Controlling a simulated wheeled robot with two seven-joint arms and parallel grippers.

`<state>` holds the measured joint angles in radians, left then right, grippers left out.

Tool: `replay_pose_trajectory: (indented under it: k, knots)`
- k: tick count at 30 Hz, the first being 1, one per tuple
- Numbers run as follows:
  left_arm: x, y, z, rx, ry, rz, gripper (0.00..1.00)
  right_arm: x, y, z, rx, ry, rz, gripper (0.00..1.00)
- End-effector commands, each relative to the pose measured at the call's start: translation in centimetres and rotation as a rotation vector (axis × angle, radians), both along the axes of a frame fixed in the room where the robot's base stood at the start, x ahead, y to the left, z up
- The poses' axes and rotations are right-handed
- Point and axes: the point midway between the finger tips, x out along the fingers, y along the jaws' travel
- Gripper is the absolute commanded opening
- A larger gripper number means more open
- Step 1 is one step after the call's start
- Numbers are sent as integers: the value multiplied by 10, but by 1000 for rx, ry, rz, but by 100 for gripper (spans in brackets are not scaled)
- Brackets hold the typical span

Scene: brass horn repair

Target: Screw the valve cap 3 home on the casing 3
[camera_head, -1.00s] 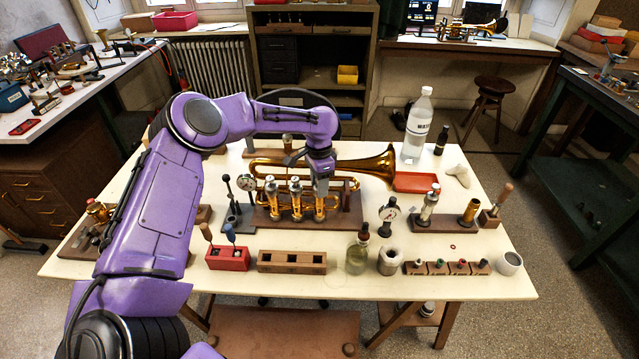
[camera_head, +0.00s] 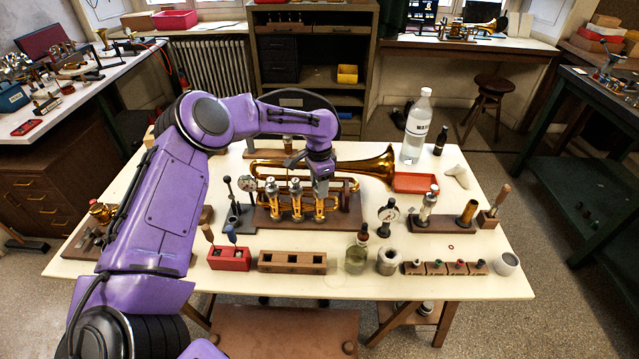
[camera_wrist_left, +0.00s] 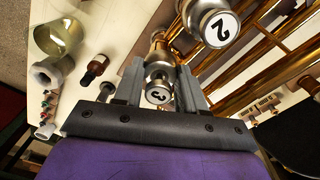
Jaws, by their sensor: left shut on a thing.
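The brass horn (camera_head: 375,170) lies on a wooden stand on the white table, with three upright valves at its middle. My left gripper (camera_wrist_left: 160,88) points down over the rightmost valve. Its two fingers are shut on valve cap 3 (camera_wrist_left: 158,94), whose white disc bears a 3. In the head view my left gripper (camera_head: 320,174) hides most of that cap. Casing 3 (camera_head: 320,207) stands upright directly below. The cap appears to be at the casing's top, but its seating is hidden. A cap marked 2 (camera_wrist_left: 214,27) sits beside it. My right gripper is out of view.
A red tray (camera_head: 414,183) and water bottle (camera_head: 416,128) stand to the right. A lever tool (camera_head: 232,208) is close on the left.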

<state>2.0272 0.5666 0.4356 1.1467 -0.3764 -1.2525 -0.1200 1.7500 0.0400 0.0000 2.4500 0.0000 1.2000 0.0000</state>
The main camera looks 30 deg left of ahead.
Motion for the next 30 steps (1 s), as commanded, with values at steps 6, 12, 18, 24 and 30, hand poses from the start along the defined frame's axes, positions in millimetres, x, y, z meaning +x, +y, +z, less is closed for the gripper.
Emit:
replay_pose_trajectory:
  k: [6,12,18,24,30]
  knots:
    - [4,2,6,4,-16,4,11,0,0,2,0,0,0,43]
    - [3,2,4,2,-11,3,70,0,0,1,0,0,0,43]
    - [2,1,3,2,-7,2,70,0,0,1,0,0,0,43]
    - [3,2,32,1,-11,1,70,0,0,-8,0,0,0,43]
    - [4,4,80,2,-11,2,70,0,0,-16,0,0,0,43]
